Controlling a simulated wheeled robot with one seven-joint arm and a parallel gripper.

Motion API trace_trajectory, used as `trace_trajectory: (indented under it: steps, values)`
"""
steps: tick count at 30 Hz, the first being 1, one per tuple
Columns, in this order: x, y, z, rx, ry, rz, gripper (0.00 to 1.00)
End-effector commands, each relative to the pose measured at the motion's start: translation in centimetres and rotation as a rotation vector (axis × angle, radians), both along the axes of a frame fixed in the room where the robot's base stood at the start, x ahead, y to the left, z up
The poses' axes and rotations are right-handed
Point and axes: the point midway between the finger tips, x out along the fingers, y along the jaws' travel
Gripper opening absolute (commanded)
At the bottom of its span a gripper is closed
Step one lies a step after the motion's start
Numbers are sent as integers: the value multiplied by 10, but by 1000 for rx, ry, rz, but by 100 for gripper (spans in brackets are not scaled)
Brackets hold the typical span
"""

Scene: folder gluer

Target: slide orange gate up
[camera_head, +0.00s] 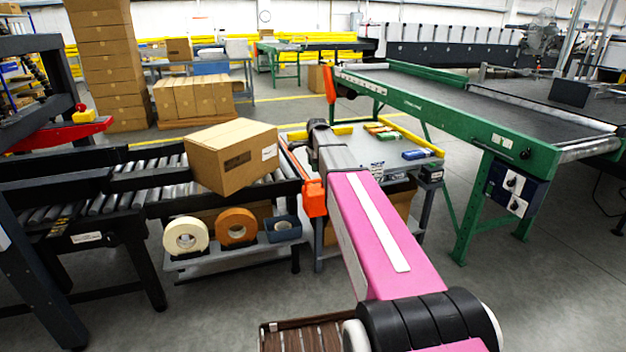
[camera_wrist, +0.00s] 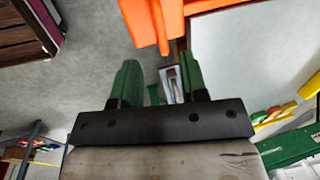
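The orange gate (camera_head: 314,199) stands at the right end of the roller conveyor, partly hidden behind my pink arm. In the wrist view its orange surface (camera_wrist: 150,22) fills the top middle, just beyond the fingertips. My gripper (camera_wrist: 155,72) has two green fingers spread apart, with a gap between them. No part of the gate is clearly between the fingers, and I cannot tell whether they touch it. In the head view my arm's dark end is beside the gate, and the fingers cannot be made out.
A cardboard box (camera_head: 232,155) sits tilted on the roller conveyor (camera_head: 110,195), left of the gate. A grey worktable (camera_head: 375,150) with yellow edging is just right. Open floor lies in front.

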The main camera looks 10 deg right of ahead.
Motion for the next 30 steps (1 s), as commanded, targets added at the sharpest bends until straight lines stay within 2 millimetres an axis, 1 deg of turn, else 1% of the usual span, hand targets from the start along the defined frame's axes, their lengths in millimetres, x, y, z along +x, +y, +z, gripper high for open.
trace_trajectory:
  steps: [1, 6, 12, 15, 18, 26, 27, 29, 30]
  values:
    - [3, 0, -10, 0, 1, 1, 40]
    - [9, 1, -40, -1, 1, 2, 40]
    - [13, 2, -64, 0, 0, 2, 40]
    - [14, 2, -71, -1, 1, 2, 40]
    - [15, 2, -74, 0, 0, 2, 40]
    - [15, 2, -75, 0, -1, 2, 40]
    - [15, 2, -75, 0, 0, 2, 27]
    - [15, 2, -75, 0, 0, 2, 7]
    - [15, 2, -75, 0, 0, 2, 0]
